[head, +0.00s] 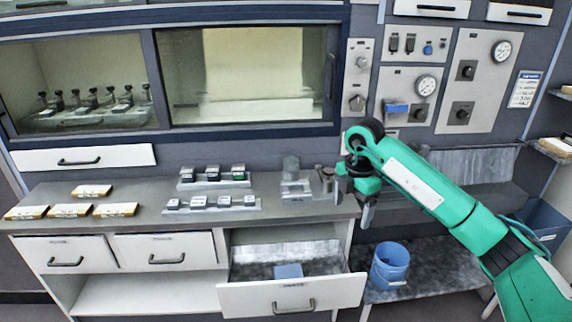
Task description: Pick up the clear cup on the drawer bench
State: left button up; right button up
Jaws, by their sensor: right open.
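A grey, see-through cylinder that looks like the clear cup (291,166) stands upright near the right end of the drawer bench (262,212), at a small metal fixture. Whether it sits in the fixture or behind it I cannot tell. My right gripper (364,202) hangs at the right end of the bench, right of the cup and apart from it. It points down, is open and appears empty. A second small grey cylindrical thing (326,178) stands between the cup and my gripper, partly hidden. My left gripper is not in view.
An open drawer (291,297) below juts forward with a blue-grey block (288,271) inside. A blue bucket (390,266) stands on the low shelf right of the bench. Racks of small blocks (212,204) and several tan slabs (92,190) lie left on the bench.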

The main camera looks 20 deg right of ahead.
aim_at(291, 170)
jog(key=i, duration=1.5)
